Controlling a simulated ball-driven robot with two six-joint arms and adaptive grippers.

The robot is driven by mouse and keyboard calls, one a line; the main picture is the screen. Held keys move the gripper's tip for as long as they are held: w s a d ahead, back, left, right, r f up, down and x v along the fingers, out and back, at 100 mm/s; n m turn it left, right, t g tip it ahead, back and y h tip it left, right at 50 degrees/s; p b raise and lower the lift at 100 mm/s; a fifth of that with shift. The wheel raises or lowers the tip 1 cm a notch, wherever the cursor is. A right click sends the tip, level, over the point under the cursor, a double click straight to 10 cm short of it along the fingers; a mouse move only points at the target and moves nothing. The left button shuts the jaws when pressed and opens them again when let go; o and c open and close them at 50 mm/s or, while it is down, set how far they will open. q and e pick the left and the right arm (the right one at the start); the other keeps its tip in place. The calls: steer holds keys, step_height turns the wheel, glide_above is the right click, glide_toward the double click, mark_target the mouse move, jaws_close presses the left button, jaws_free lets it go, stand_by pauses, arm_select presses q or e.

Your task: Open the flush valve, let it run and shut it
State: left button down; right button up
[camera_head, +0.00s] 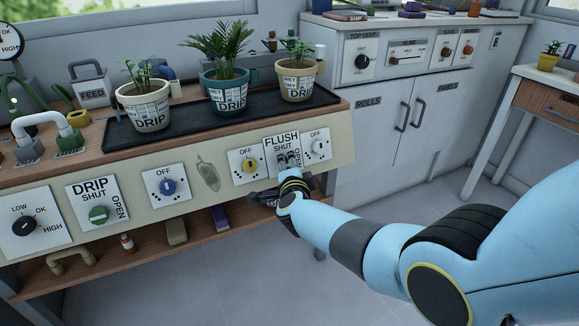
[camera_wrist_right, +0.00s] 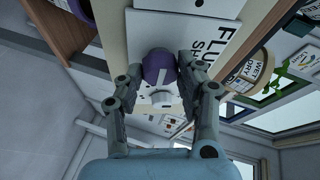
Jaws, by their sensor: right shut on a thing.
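The flush valve's white plate (camera_head: 277,142) reads FLUSH and SHUT. It is on the bench's cream front panel, between a yellow knob and a white knob. In the right wrist view the plate (camera_wrist_right: 208,22) is turned sideways, with a purple knob (camera_wrist_right: 157,66) on it. My right gripper (camera_head: 287,160) is at this plate, hiding its lower part in the head view. In the wrist view its fingers (camera_wrist_right: 160,78) are shut on the purple knob, one on each side. The knob's pointer direction is not clear. My left gripper is not in view.
The yellow knob (camera_head: 250,165) and the white knob (camera_head: 318,146) are close on either side. The DRIP valve (camera_head: 99,215) is further left. A shelf with small items runs below.

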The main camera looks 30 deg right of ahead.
steer(key=o, duration=1.1)
steer(key=shift+o, duration=0.2)
steer(key=v, duration=1.2)
